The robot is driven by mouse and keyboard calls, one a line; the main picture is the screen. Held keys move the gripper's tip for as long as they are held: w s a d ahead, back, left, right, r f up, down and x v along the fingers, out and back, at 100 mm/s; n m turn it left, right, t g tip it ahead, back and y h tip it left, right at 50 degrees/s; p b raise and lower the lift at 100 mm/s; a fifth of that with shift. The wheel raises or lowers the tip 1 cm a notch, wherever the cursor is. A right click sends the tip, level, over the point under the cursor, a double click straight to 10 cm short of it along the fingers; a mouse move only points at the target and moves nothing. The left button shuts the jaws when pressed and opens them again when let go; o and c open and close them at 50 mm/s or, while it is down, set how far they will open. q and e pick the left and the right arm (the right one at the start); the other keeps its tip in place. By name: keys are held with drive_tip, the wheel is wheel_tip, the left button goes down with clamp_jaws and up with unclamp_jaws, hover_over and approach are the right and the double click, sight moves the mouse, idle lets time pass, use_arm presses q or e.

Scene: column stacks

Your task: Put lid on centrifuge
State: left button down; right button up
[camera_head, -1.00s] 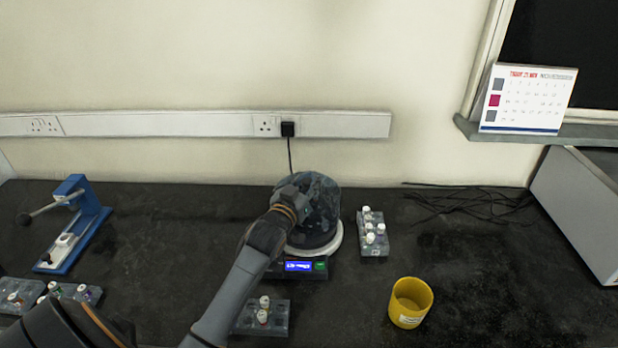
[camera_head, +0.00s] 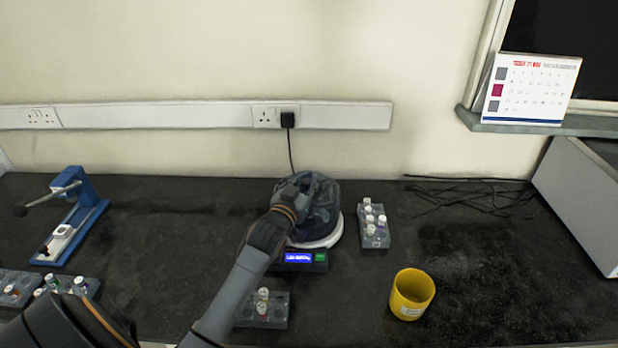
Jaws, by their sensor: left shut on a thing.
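The centrifuge stands on the black bench near the middle, with a white round rim (camera_head: 328,239) and a front panel with a lit blue display (camera_head: 299,258). A dark, domed lid (camera_head: 325,205) sits over the rim, low and close to it. I cannot tell whether it is fully seated. My left arm reaches in from the lower left, and my left gripper (camera_head: 300,190) is shut on the lid at its upper left side. Its fingertips blend into the dark lid and are partly hidden. My right gripper is not in view.
A rack of white-capped vials (camera_head: 373,224) stands right of the centrifuge, another (camera_head: 262,310) in front. A yellow cup (camera_head: 411,295) is at front right. A blue press (camera_head: 75,222) and more racks (camera_head: 50,287) are at left. Loose cables (camera_head: 475,197) lie at the back right.

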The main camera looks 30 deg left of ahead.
use_arm(q)
drive_tip(key=shift+f+b, duration=0.6)
drive_tip(key=shift+f, duration=0.4)
drive_tip(key=c, duration=1)
unclamp_jaws()
drive_tip(key=o, duration=0.5)
